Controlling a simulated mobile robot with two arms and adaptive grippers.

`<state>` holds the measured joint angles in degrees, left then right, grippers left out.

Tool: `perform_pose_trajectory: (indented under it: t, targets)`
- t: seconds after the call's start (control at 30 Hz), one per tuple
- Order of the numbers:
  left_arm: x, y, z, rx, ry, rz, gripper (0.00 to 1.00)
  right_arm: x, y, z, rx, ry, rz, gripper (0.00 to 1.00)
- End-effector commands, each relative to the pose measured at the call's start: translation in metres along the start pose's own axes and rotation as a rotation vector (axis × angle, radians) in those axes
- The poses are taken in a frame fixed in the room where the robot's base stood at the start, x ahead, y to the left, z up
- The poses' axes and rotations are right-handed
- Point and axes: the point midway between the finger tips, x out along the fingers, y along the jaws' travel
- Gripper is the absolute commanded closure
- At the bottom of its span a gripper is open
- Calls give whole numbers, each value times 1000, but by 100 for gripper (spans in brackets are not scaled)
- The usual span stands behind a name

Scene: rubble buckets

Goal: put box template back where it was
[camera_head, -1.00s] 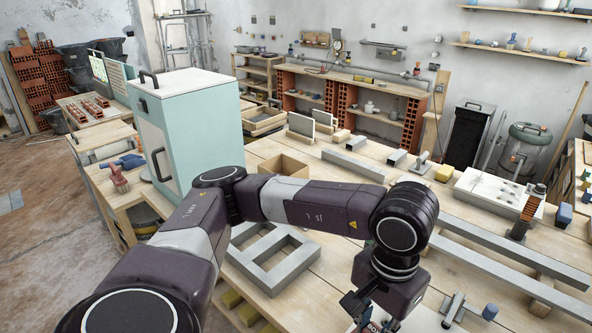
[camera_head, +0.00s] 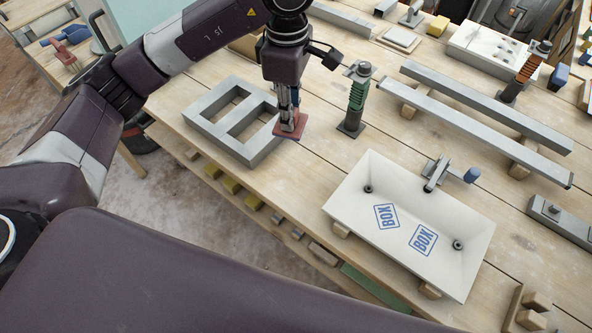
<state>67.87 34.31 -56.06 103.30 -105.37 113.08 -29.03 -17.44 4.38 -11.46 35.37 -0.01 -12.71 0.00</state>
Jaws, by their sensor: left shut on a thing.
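The box template, as I take it, is a small flat red plate (camera_head: 291,127) under my left gripper (camera_head: 290,108). The gripper points down and is shut on it; the fingers hide its upper part. The plate is at the right corner of a grey frame with two openings (camera_head: 207,126) on the workbench. I cannot tell whether it touches the frame or the bench. A white panel (camera_head: 400,190) at the lower right bears two blue BOX marks (camera_head: 386,216), (camera_head: 424,239). My right gripper is not in view.
A green-handled stamp-like tool (camera_head: 357,98) stands just right of my left gripper. Long grey bars (camera_head: 470,131) lie farther right on wood blocks. Bare bench separates frame and panel.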

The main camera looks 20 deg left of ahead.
Motion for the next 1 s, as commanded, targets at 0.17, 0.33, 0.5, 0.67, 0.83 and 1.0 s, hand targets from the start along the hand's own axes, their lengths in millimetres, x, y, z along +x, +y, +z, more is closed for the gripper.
perform_pose_trajectory:
  t: [0.17,0.33,0.5,0.67,0.83,1.0]
  targets:
    - [3,15,7,-294,2,-16,94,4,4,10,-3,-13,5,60]
    - [8,19,9,-412,5,-23,94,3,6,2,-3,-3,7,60]
    - [39,17,8,-426,8,-29,94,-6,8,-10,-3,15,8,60]
    - [82,16,8,-425,8,-30,94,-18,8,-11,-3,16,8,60]
    - [126,15,8,-423,8,-28,94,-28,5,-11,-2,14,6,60]
    - [154,16,8,-422,7,-24,94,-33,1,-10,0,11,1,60]
